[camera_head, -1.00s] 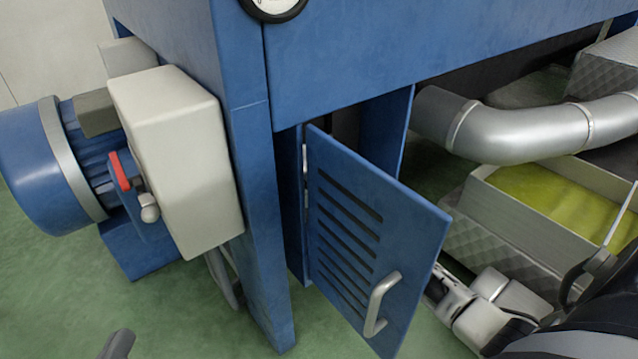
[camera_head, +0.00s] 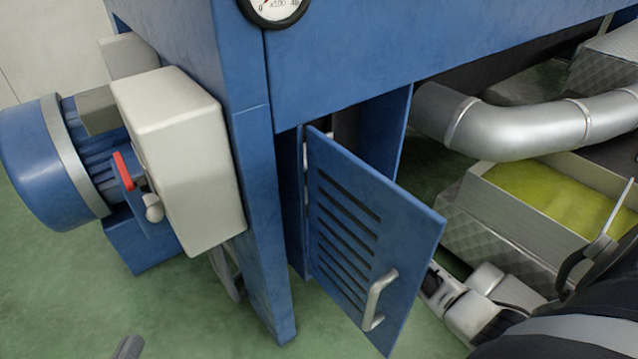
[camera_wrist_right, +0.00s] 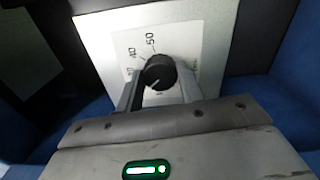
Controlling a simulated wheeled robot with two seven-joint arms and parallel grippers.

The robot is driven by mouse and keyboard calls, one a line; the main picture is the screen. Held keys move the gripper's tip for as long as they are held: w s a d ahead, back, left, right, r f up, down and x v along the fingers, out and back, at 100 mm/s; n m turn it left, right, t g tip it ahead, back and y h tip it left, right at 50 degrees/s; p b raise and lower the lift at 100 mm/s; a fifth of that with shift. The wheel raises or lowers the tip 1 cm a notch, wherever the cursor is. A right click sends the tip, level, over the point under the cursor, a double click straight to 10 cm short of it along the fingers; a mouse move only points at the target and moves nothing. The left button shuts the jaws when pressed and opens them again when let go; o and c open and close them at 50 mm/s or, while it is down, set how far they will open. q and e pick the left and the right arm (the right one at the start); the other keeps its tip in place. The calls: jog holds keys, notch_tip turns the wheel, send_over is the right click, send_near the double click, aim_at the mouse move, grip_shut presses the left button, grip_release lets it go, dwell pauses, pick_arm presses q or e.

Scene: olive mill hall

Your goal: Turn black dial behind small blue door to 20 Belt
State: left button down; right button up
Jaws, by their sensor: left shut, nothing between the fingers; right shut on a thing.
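The small blue door (camera_head: 400,225) with slats and a silver handle (camera_head: 377,300) stands open under the blue machine in the head view. The right wrist view shows the black dial (camera_wrist_right: 160,72) on a white plate (camera_wrist_right: 205,35) marked 40 and 50; other marks are partly hidden. The dial's pale line points down and slightly left. My right gripper (camera_wrist_right: 160,95) is shut on the black dial, one finger on each side. In the head view the door hides its fingers and the dial. My left gripper (camera_head: 128,347) is shut and empty at the bottom left edge, apart from the machine.
A beige box (camera_head: 185,160) with a red lever and a blue motor (camera_head: 40,160) are at the left. A silver pipe (camera_head: 520,125) and a bin of yellow-green contents (camera_head: 555,205) are at the right.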

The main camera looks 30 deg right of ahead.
jog(key=o, duration=1)
pick_arm(q)
jog(key=shift+r, duration=0.2)
jog(key=p, duration=0.2)
jog(key=a+f+m+g+y+p, duration=0.1)
jog(key=p, duration=0.1)
jog(key=shift+s+a+f+m, duration=0.1)
jog(key=shift+s+f+m, duration=0.05)
jog(key=shift+s+m, duration=0.15)
pick_arm(e)
jog(key=s, duration=1)
jog(key=s+d, duration=0.1)
jog(key=s, duration=0.5)
jog(key=shift+d, duration=0.1)
pick_arm(q)
jog(key=shift+w, duration=0.1)
